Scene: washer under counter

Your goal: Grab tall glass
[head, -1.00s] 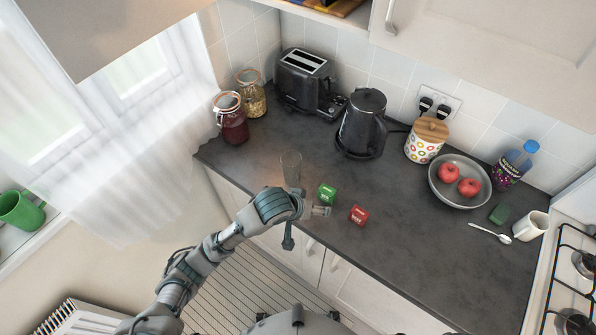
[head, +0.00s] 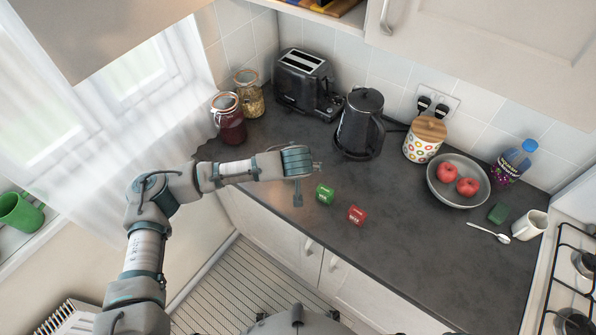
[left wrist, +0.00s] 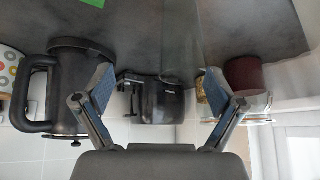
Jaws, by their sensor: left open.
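The tall glass (left wrist: 183,38) is clear and faint in the left wrist view, where it shows as pale upright edges ahead of the space between my fingers. In the head view it is hidden behind my left wrist. My left gripper (left wrist: 160,88) is open, with its two fingers spread wide and nothing between the tips. In the head view the left gripper (head: 316,166) is low over the left part of the counter, mostly hidden by the wrist. I cannot tell the exact gap between the fingers and the glass. My right gripper is not in view.
A green box (head: 324,194) and a red box (head: 357,215) lie close to the left gripper. The kettle (head: 360,125), toaster (head: 305,83) and two jars (head: 229,118) stand behind. The counter (head: 420,245) is clear at front right.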

